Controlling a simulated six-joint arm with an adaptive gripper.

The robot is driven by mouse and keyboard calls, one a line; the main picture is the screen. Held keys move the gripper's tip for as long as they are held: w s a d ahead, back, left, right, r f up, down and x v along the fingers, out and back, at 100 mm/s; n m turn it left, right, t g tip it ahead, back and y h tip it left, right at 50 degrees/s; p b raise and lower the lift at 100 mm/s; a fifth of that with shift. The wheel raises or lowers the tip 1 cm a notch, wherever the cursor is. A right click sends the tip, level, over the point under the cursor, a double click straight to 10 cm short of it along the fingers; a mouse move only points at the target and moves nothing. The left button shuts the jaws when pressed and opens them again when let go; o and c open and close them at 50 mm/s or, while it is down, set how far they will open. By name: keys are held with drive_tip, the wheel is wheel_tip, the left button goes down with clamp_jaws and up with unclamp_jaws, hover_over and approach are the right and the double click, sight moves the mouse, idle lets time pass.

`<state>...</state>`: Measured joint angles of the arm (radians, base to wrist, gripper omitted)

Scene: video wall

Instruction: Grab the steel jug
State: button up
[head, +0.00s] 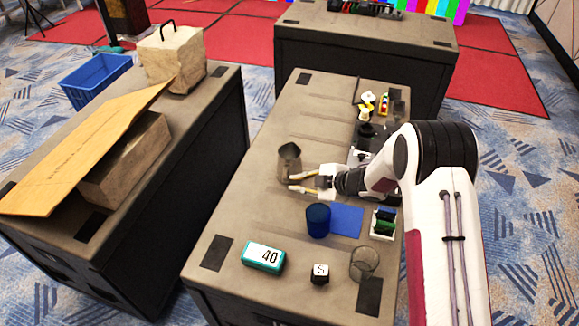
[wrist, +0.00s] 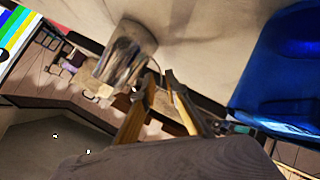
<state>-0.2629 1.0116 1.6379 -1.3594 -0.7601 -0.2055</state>
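The steel jug (head: 289,157) stands on the middle table in the head view, a grey, shiny vessel near the table's left side. It also shows in the wrist view (wrist: 127,50), tilted in the picture, just beyond the fingertips and to their left. My gripper (head: 291,182) comes from the right, its two tan fingers a little apart and pointing left at the jug's lower part. In the wrist view my gripper (wrist: 161,78) has a narrow gap between its fingertips, with nothing in it. I cannot tell whether a finger touches the jug.
A blue cup (head: 317,220) stands on the near side of my gripper, beside a blue mat (head: 346,221). A teal box (head: 263,257), a small black-and-white cube (head: 320,273) and a clear glass (head: 364,263) stand nearer. The table (head: 262,205) is bare left of the cup.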

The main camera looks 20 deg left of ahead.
sight(286, 181)
drive_tip(key=x, duration=0.3)
drive_tip(key=shift+s+a+r, duration=0.1)
drive_tip(key=shift+a+r, duration=0.05)
drive_tip(key=shift+a, duration=0.15)
drive_tip(key=shift+x, duration=0.9)
clamp_jaws()
drive_tip(key=shift+r, duration=0.2)
drive_tip(key=shift+r, duration=4.75)
drive_tip(key=shift+r, duration=0.1)
